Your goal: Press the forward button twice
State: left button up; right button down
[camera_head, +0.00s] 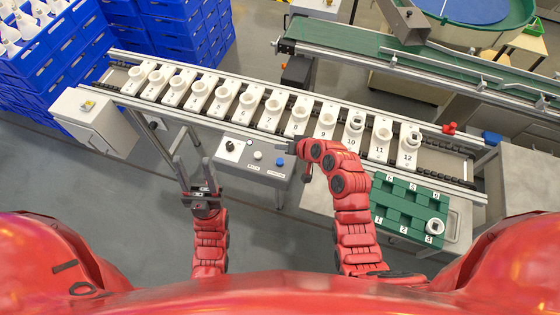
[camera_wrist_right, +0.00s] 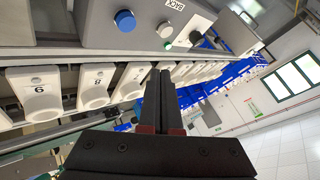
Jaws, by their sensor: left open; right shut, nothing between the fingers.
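The grey control panel (camera_head: 240,165) stands in front of the conveyor and carries a black knob (camera_head: 231,146), a white button (camera_head: 257,155) and a blue button (camera_head: 280,162). In the right wrist view the white button (camera_wrist_right: 165,29) is beside a label reading BACK; the blue button (camera_wrist_right: 125,20) has no readable label there. My right gripper (camera_head: 306,176) is shut and empty, just right of the blue button in the head view, apart from it. Its closed fingers (camera_wrist_right: 160,90) also show in the wrist view. My left gripper (camera_head: 181,148) is open and empty, left of the panel.
A conveyor (camera_head: 130,100) with several numbered white sockets runs behind the panel; sockets 10 and 12 hold something. A green tray (camera_head: 405,208) lies on the right-hand table. Blue crates (camera_head: 180,40) stack at the back left. Floor left of the panel is clear.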

jog(key=b, duration=0.3)
send_over(282, 163)
notch_tip(282, 163, down, 6)
jog(key=shift+r, duration=0.2)
jog(key=shift+f+b, duration=0.5)
jog(key=shift+f, duration=0.15)
jog(key=shift+s, duration=0.1)
dwell(1.0)
jog(key=shift+f+b, duration=0.45)
jog(key=shift+b, duration=0.1)
